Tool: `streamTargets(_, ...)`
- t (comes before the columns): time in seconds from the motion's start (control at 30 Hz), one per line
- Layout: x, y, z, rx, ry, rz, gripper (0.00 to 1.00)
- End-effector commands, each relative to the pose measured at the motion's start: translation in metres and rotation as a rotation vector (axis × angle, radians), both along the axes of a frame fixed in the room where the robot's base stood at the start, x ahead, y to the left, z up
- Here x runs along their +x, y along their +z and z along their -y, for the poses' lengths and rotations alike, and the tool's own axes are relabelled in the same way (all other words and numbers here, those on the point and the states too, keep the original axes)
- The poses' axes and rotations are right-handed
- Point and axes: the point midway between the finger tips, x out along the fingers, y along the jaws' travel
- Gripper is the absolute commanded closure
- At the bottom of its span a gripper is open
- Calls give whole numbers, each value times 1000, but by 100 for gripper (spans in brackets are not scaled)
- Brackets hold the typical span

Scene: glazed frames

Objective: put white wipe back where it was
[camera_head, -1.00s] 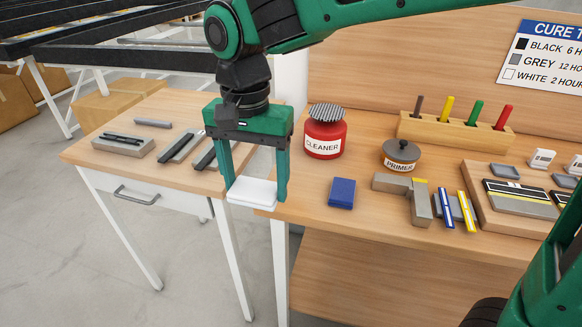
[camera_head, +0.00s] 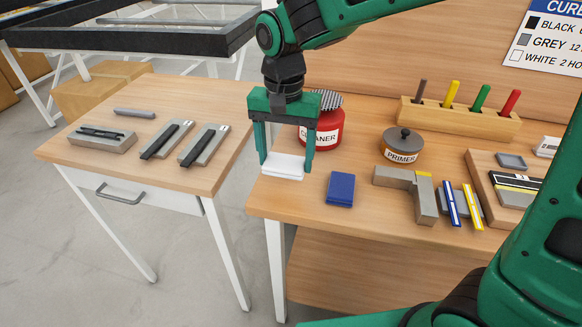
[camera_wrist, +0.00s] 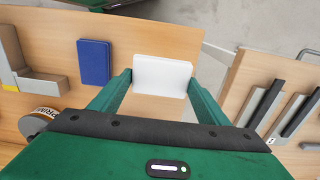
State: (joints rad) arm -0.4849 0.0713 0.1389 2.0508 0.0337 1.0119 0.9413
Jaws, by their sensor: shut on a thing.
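The white wipe (camera_head: 283,166) is a small white folded pad. My gripper (camera_head: 286,170) is shut on it, with one green finger at each side. In the head view the wipe is at the left end of the wooden bench (camera_head: 330,227), left of the blue wipe (camera_head: 340,189). In the wrist view the white wipe (camera_wrist: 162,76) lies between the fingertips, with the blue wipe (camera_wrist: 94,62) to its left. I cannot tell whether the white wipe touches the bench top or is held just above it.
The red cleaner pot (camera_head: 326,132) stands close behind my gripper, partly hidden by it. The primer pot (camera_head: 402,147) and a grey angled block (camera_head: 419,193) are farther right. A side table (camera_head: 135,165) with grey blocks and black strips stands left, across a gap.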

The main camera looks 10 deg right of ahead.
Motion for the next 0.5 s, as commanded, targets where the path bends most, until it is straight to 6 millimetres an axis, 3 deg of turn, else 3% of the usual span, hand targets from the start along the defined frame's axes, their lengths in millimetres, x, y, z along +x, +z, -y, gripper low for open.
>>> streamTargets(0.23,10,-13,12,-1,1,-1,52)
streamTargets(0.5,10,-46,11,-1,1,0,52)
